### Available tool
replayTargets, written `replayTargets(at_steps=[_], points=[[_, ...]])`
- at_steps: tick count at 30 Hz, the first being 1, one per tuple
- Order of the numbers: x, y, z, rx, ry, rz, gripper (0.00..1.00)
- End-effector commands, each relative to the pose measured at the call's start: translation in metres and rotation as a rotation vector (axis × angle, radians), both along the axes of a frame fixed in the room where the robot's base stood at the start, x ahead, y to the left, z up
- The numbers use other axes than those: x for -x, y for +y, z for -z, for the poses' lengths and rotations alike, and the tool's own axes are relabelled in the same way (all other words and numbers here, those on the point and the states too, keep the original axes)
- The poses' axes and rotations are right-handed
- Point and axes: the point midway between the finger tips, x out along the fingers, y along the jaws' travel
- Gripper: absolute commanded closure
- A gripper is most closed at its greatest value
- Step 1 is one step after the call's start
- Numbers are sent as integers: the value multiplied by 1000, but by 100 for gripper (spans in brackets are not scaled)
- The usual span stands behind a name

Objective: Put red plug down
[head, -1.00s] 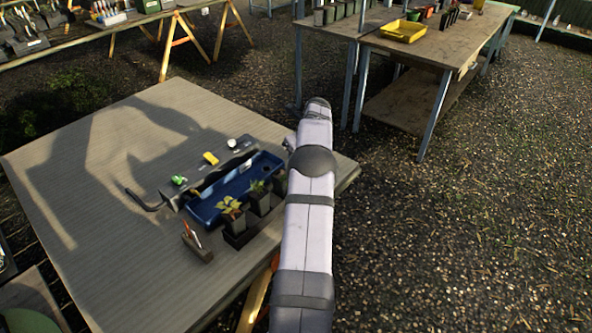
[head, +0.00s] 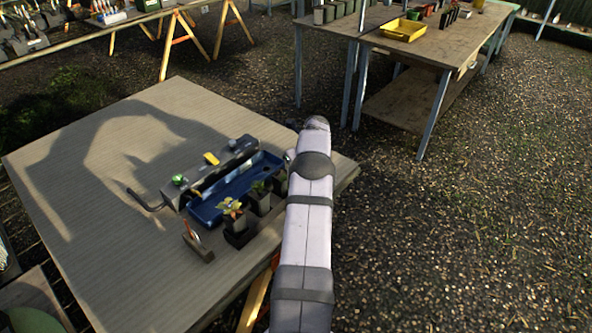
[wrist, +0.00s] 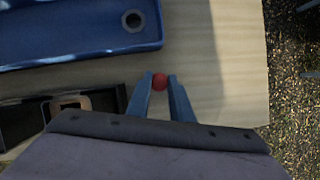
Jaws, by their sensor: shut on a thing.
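The red plug (wrist: 160,81) shows in the wrist view as a small round red thing between the two fingertips of my gripper (wrist: 159,79). My gripper is shut on it. Bare table top lies beyond and to the right of the fingertips. I cannot tell how high the plug is above the table. In the head view my own arm hides the gripper and the plug.
A blue tray (wrist: 90,52) with a round hole lies at the upper left in the wrist view; it also shows in the head view (head: 205,213). Behind it is a grey block (head: 220,168) with green and yellow pieces on top. Potted plants (head: 231,213) stand in front. The table edge is close on the right.

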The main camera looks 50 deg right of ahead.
Motion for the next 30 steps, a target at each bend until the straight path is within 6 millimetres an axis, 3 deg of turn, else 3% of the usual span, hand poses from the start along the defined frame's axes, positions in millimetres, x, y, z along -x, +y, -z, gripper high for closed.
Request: replayTargets(at_steps=[1,3,17,30], points=[[0,0,1,0,0,0,76],[0,0,1,0,0,0,62],[0,0,3,0,0,0,62],[20,4,-42,2,-2,2,62]])
